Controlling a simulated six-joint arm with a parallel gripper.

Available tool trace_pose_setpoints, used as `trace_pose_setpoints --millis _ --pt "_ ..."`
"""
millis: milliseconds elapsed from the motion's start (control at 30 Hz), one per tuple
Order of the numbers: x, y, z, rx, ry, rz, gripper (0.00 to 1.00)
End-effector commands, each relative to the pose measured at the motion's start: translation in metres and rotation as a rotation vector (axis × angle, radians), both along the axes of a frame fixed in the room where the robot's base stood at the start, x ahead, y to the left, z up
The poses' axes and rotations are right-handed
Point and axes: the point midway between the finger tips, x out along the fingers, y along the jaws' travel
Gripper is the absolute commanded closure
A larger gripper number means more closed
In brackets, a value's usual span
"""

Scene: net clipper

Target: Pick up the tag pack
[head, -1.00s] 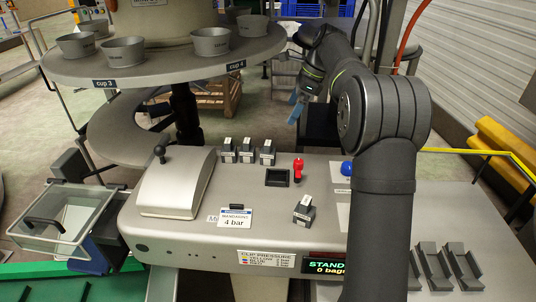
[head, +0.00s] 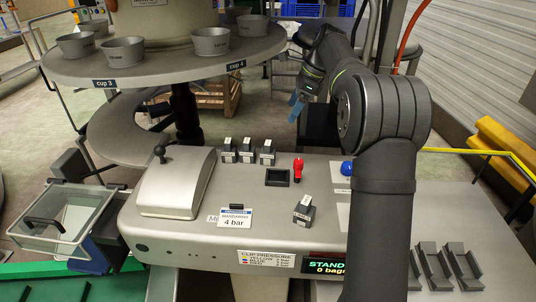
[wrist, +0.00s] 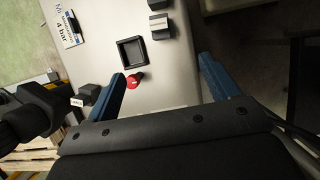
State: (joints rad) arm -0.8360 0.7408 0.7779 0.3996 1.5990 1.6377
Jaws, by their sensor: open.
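Small dark blocks with pale labels stand on the grey console: a row of three, including the left block (head: 229,152), middle block (head: 247,152) and right block (head: 267,155), and a lone turned block (head: 303,212) nearer the front. The labels are too small to read, so I cannot tell which is the tag pack. Labelled blocks also show in the wrist view, one near the top (wrist: 160,27) and one left of the fingers (wrist: 89,94). My gripper (wrist: 162,68) is open and empty, its blue fingers apart. In the head view, my gripper (head: 297,106) hangs high behind the console's far edge.
A red knob (head: 298,170) stands beside a dark square recess (head: 278,177). A "4 bar" sign (head: 235,218) and a domed cover with a lever (head: 178,186) are to the left. A round table (head: 170,70) with cups is behind. Dark holders (head: 436,268) sit front right.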

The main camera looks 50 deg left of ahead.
Motion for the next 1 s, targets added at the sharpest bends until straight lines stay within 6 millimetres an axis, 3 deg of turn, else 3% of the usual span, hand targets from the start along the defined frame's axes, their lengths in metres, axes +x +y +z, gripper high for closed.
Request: trace_pose_setpoints --millis 33,133,533,667,1000 --pt "0.0 0.0 0.0 0.0 0.0 0.0 0.29" --pt "0.0 0.0 0.0 0.0 0.0 0.0 0.49" --pt "-0.008 0.003 -0.002 0.007 -0.058 0.075 0.49" --pt "-0.028 0.009 -0.006 0.023 -0.218 0.29 0.49" --pt "-0.083 0.019 -0.008 -0.004 -0.722 1.112 0.49"
